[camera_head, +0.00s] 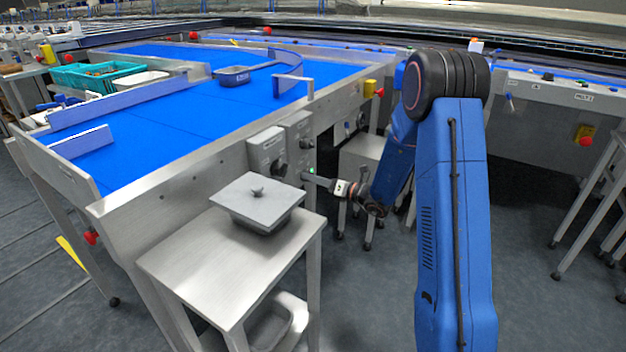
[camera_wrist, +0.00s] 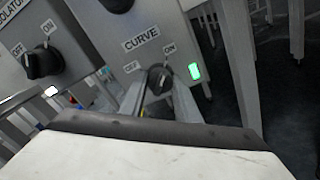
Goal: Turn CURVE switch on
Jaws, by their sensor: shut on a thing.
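The CURVE switch (camera_wrist: 158,79) is a black rotary knob on a grey box, with OFF marked at its left and ON at its upper right. My gripper (camera_wrist: 160,90) has a finger on each side of the knob and is shut on it. The knob's pointer seems turned toward ON, though the fingers partly cover it. A green lamp (camera_wrist: 195,71) beside the knob is lit; it also shows in the head view (camera_head: 312,170). In the head view my gripper (camera_head: 308,178) reaches the switch boxes on the conveyor's side, and the knob itself is hidden there.
The ISOLATOR knob (camera_wrist: 43,62) sits to the left of the CURVE box. A steel table (camera_head: 175,262) bearing a lidded grey tub (camera_head: 270,208) stands close in front. The blue conveyor (camera_head: 190,115) is behind. A red stop button (camera_head: 379,92) is at its right end.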

